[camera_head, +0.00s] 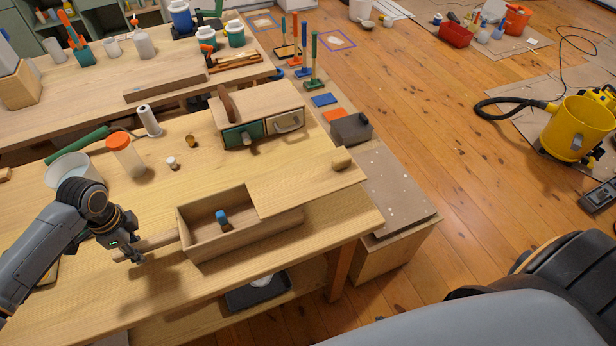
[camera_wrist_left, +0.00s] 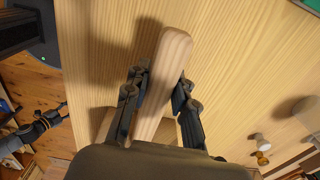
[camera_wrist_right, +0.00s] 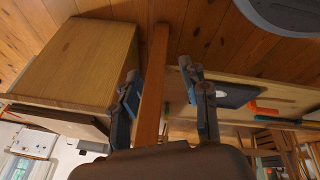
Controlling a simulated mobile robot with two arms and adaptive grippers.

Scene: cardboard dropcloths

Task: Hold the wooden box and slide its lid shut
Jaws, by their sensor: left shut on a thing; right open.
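The wooden box (camera_head: 240,241) sits on the front workbench, with its left part uncovered and a blue-topped item (camera_head: 222,219) inside. Its flat lid (camera_head: 305,184) covers the right part and sticks out to the right, with a round knob (camera_head: 341,161) at its far right end. A wooden handle (camera_head: 158,241) comes out of the box's left side. My left gripper (camera_head: 134,252) is shut on this handle, which also shows between the fingers in the left wrist view (camera_wrist_left: 163,85). My right gripper (camera_wrist_right: 165,92) is open, low beside the bench, with a bench leg (camera_wrist_right: 152,80) seen between its fingers.
A small drawer cabinet (camera_head: 262,112) stands behind the box. An orange-capped jar (camera_head: 125,155), a white bowl (camera_head: 75,172) and a green roll (camera_head: 77,145) are at the left. The bench in front of the box is clear. A cardboard-topped box (camera_head: 390,190) stands right of the bench.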

